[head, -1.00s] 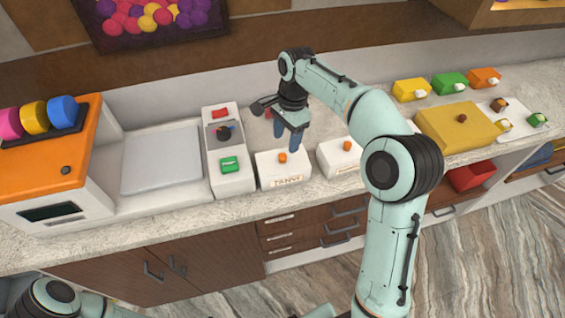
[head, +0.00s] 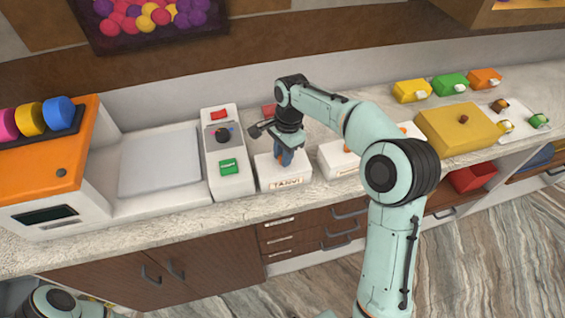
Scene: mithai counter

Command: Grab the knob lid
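A white box labelled TANVI (head: 297,176) stands on the counter in the head view, just right of the switch panel. Its lid has a small orange knob, now mostly hidden by my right gripper. My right gripper (head: 285,157) points down at the knob, with its blue fingertips at knob height, just above the lid. Whether the fingers are closed on the knob cannot be told. The lid sits on the box. A second white box (head: 332,164) to the right is partly behind my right arm. My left gripper is out of view.
A switch panel (head: 229,185) with red and green buttons and a pale flat plate (head: 160,163) are to the left. An orange machine (head: 62,165) stands at far left. A yellow box (head: 440,130) and several small coloured containers are at right.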

